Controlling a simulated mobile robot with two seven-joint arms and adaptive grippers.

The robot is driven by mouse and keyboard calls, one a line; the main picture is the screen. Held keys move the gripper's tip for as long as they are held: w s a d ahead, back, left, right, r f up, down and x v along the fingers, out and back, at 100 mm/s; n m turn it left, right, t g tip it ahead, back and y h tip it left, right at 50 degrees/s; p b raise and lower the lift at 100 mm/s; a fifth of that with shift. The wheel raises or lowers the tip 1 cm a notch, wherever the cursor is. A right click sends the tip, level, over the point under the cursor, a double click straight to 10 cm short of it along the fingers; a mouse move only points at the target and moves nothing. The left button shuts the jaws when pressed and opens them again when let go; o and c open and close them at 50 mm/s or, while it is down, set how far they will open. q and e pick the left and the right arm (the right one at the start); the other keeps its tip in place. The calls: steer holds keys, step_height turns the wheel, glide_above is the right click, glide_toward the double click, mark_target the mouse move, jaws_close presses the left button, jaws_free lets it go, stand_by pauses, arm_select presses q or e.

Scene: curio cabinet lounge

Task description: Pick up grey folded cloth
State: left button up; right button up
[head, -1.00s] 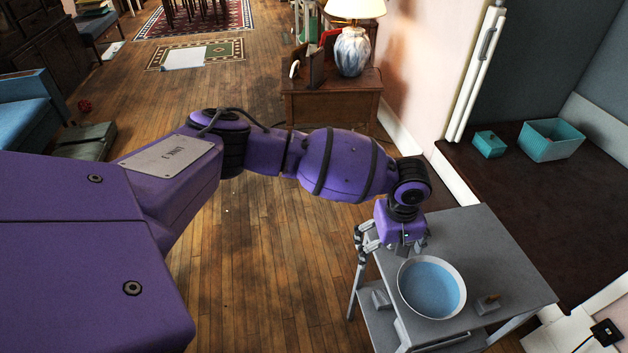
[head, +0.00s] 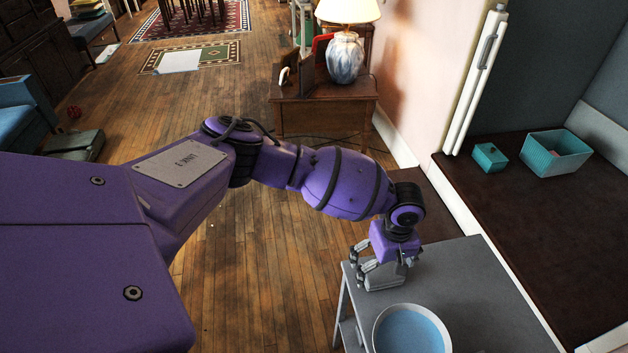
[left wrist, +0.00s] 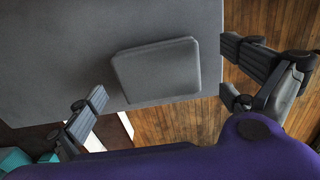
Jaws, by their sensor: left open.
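The grey folded cloth (left wrist: 155,70) lies flat on the grey cart top (left wrist: 60,60) near its edge in the left wrist view. In the head view the cloth (head: 385,279) is at the cart's far left corner, partly hidden by my left gripper (head: 372,262). That gripper points down just over the cloth. In the left wrist view its open fingers (left wrist: 162,92) are spread wide, one side left and the other right of the cloth. Nothing is between them in a grip. I cannot tell whether a fingertip touches the cart. My right gripper is not in view.
A white bowl with a blue inside (head: 411,331) stands on the cart top (head: 465,268) near the cloth. A dark brown surface (head: 505,205) with teal boxes (head: 556,153) is to the right. A wooden side table (head: 322,102) with a lamp stands behind. Open wooden floor lies left.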

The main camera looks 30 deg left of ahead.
arm_select(q)
steer(key=shift+w+f, duration=0.15)
steer(key=shift+f, duration=0.85)
steer(key=c, duration=1.3)
steer(key=shift+o, duration=0.2)
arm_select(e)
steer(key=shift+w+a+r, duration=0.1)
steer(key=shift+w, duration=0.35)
arm_select(q)
steer(key=shift+r, duration=0.1)
